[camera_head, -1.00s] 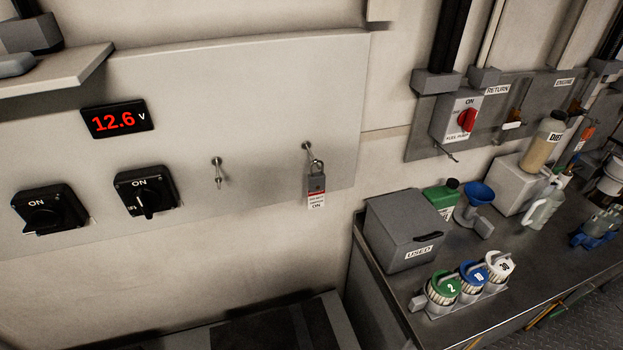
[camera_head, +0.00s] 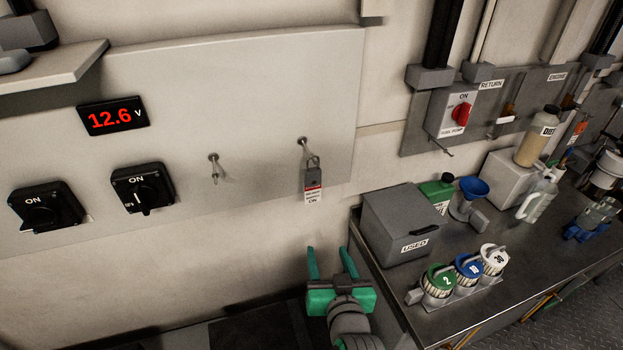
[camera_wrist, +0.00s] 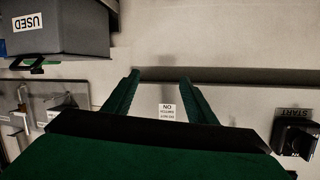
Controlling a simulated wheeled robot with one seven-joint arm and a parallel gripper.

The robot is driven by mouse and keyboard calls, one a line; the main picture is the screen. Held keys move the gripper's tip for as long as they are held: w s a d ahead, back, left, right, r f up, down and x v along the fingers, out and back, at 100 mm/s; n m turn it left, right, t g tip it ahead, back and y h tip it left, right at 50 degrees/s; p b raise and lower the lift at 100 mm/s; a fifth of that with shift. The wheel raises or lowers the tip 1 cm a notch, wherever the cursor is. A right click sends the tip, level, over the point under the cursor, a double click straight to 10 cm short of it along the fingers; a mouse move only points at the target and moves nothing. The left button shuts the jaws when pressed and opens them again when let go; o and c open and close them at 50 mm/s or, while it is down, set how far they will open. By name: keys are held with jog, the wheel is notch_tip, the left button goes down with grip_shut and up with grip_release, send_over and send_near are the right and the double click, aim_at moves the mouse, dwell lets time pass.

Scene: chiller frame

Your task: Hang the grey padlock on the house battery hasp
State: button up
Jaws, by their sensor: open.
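The grey padlock (camera_head: 313,177) hangs upright by its shackle from the right peg (camera_head: 303,143) on the pale panel. A red and white tag hangs below it. My gripper (camera_head: 331,262) is below and slightly right of the padlock, apart from it, open and empty, its fingers pointing up. In the wrist view my gripper (camera_wrist: 159,76) has the white tag showing between its fingers; the padlock body cannot be made out there. Two black switches marked ON, a left one (camera_head: 45,207) and a right one (camera_head: 143,189), are on the panel. I cannot tell which is the house battery's.
A red voltmeter (camera_head: 113,118) reads 12.6. At right, a metal bench (camera_head: 470,315) carries a grey USED box (camera_head: 405,222), colored-lid filters and bottles. A shelf (camera_head: 60,72) juts out at upper left.

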notch_tip(320, 180, up, 9)
jog(key=w+n+y, duration=0.1)
jog(key=w, duration=0.2)
jog(key=n+y, duration=0.2)
jog(key=n, duration=0.1)
send_near(314, 178)
jog(key=shift+g, duration=0.4)
jog(key=x, duration=0.4)
jog(key=r+x, duration=0.1)
jog(key=shift+w+f, duration=0.15)
jog(key=shift+w, duration=0.4)
jog(key=x, duration=0.3)
jog(key=shift+w+a+f, duration=0.15)
jog(key=shift+w+f, duration=0.2)
jog(key=shift+w, duration=0.25)
jog(key=shift+w+a+f, duration=0.1)
jog(key=shift+w+a, duration=0.2)
jog(key=shift+w, duration=0.05)
jog(key=shift+d, duration=0.1)
jog(key=c, duration=1.3)
